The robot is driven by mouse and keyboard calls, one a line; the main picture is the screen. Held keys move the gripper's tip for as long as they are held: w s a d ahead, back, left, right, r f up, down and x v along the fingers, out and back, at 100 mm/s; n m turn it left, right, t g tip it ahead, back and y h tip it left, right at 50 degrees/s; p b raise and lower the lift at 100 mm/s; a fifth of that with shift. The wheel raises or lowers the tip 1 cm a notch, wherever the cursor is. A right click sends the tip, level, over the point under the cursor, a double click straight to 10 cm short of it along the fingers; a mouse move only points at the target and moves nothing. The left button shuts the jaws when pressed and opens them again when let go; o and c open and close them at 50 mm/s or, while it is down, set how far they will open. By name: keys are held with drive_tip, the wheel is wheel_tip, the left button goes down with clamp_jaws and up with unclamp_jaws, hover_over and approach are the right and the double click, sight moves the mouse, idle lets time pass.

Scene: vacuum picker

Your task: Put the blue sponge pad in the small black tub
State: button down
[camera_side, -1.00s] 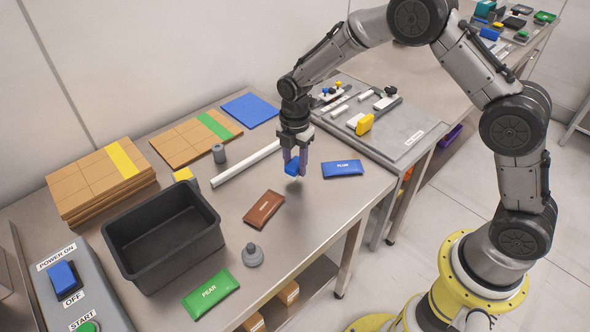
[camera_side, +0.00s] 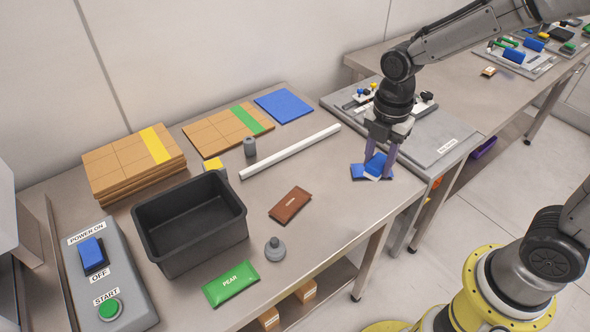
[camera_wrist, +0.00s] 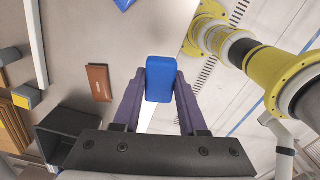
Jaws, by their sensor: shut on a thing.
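My gripper (camera_side: 378,167) is shut on the blue sponge pad (camera_side: 376,160), a small rounded blue block. In the wrist view the sponge pad (camera_wrist: 160,76) sits between the two purple fingers. In the side view it overlaps a flat blue packet (camera_side: 358,172) lying near the table's right end. I cannot tell how high the sponge pad is above that packet. The small black tub (camera_side: 212,246) stands upright on the table, well to the left of my gripper, and its inside looks empty. Part of the tub also shows at lower left in the wrist view (camera_wrist: 55,146).
A brown packet (camera_side: 290,205), a grey knobbed piece (camera_side: 275,251) and a green packet (camera_side: 231,284) lie between tub and gripper or in front. A white bar (camera_side: 291,152) lies behind them. Stacked brown boxes (camera_side: 134,166) and a control box (camera_side: 108,262) flank the tub.

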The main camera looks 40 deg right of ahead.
drive_tip(key=shift+s, duration=0.15)
drive_tip(key=shift+r+m, duration=0.25)
drive_tip(key=shift+m, duration=0.25)
drive_tip(key=w+r+m, duration=0.2)
drive_tip(key=w, duration=0.2)
hover_over(224, 220)
drive_tip(key=s, duration=0.2)
wheel_tip(224, 220, down, 5)
drive_tip(key=f, duration=0.3)
drive_tip(key=shift+s+a+f, duration=0.35)
drive_tip(key=shift+a, duration=0.05)
drive_tip(key=shift+f, duration=3.1)
